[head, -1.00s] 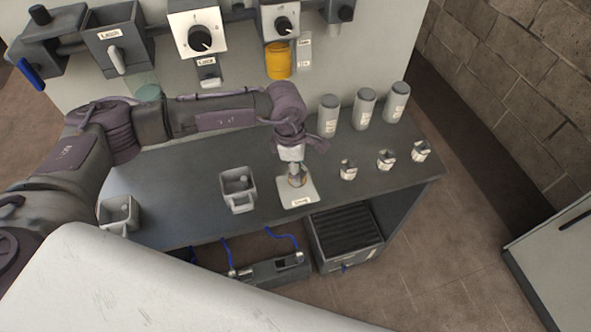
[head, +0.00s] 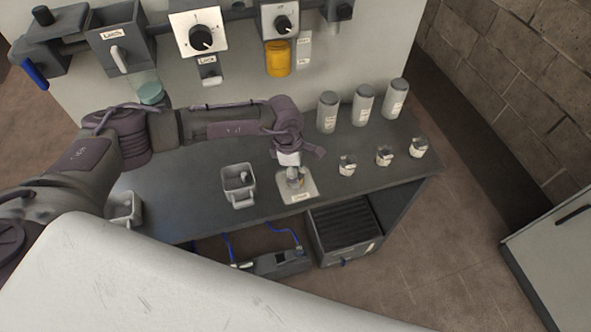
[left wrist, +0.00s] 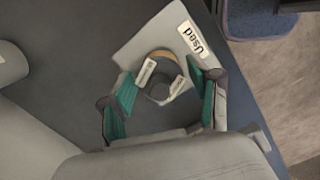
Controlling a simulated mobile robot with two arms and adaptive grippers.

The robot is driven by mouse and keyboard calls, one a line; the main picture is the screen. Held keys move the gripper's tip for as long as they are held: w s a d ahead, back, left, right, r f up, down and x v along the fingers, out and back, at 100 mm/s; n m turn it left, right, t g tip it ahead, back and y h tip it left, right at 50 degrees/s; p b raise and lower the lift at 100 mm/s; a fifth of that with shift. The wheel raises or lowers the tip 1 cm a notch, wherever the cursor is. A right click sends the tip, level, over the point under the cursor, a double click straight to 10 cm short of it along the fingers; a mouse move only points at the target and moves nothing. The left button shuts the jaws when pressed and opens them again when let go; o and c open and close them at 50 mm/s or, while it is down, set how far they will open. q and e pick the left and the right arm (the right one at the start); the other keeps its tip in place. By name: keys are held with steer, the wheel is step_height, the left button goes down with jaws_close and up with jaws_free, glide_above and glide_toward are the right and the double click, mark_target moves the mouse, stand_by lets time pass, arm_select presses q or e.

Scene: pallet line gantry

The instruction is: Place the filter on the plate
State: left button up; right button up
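The filter (left wrist: 160,82) is a small grey piece with white labels. It is on the pale square plate (left wrist: 148,36) labelled "Used", with an orange-brown ring showing beside its base. In the head view the filter (head: 295,178) is on the plate (head: 298,194), partly hidden by my left gripper. My left gripper (left wrist: 163,94) has green-padded fingers spread on either side of the filter, with gaps visible between pads and filter. Whether the filter's underside is fully flat on the plate cannot be told. My right gripper is not in view.
Three small labelled pieces (head: 384,156) stand right of the plate, with three grey canisters (head: 363,105) behind. A grey square container (head: 238,186) stands left of the plate; another (head: 125,208) sits at the left end. The dark bench (head: 190,180) is clear between them.

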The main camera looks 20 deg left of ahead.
arm_select(q)
steer(key=shift+o, duration=0.4)
steer(key=shift+r, duration=0.1)
steer(key=shift+r+p, duration=0.2)
steer(key=shift+p, duration=0.1)
step_height(320, 180, up, 12)
steer(key=a+b, duration=0.1)
steer(key=b, duration=0.2)
steer(key=shift+s+a+f, duration=0.15)
steer(key=shift+a, duration=0.1)
